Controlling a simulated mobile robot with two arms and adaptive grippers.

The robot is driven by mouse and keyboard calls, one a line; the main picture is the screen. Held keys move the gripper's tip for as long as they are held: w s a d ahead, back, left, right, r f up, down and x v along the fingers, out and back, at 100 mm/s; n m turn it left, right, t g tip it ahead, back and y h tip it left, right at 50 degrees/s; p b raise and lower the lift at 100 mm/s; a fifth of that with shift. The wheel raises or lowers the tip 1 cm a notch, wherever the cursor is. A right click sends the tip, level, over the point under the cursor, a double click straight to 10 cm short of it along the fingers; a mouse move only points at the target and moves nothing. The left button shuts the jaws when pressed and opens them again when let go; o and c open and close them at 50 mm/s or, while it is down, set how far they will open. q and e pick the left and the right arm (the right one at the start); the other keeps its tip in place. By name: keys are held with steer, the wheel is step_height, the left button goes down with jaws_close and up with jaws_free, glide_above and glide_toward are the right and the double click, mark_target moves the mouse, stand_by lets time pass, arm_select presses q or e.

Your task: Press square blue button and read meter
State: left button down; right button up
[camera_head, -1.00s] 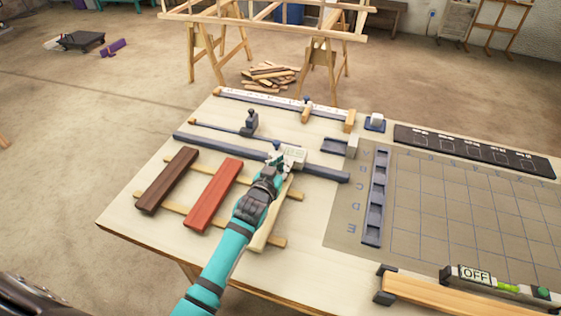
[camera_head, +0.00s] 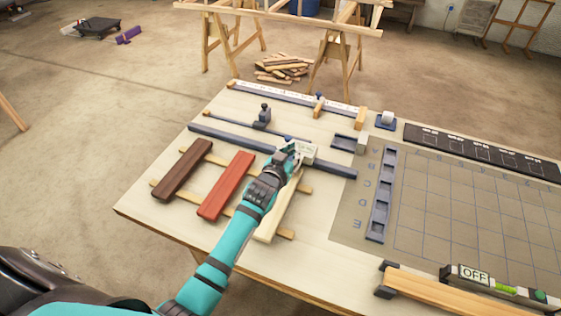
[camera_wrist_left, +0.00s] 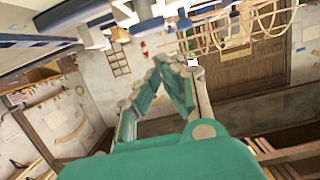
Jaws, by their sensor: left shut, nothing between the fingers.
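A blue knob (camera_head: 288,138) shows just behind the fingers; I cannot make out a square blue button. A display reading OFF (camera_head: 474,275) stands at the lower right. My right gripper is out of view.
A dark brown lath (camera_head: 183,170), a red lath (camera_head: 226,185) and a pale lath (camera_head: 275,215) lie on cross strips. A blue slotted holder (camera_head: 381,195) and a grey grid mat (camera_head: 440,215) are to the right. The table's front left is clear.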

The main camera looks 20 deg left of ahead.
arm_select(q)
steer(key=b+v, duration=0.3)
steer(key=v, duration=0.7)
steer(key=shift+r, duration=0.4)
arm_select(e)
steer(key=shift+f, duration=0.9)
arm_select(q)
steer(key=shift+s+f, duration=0.1)
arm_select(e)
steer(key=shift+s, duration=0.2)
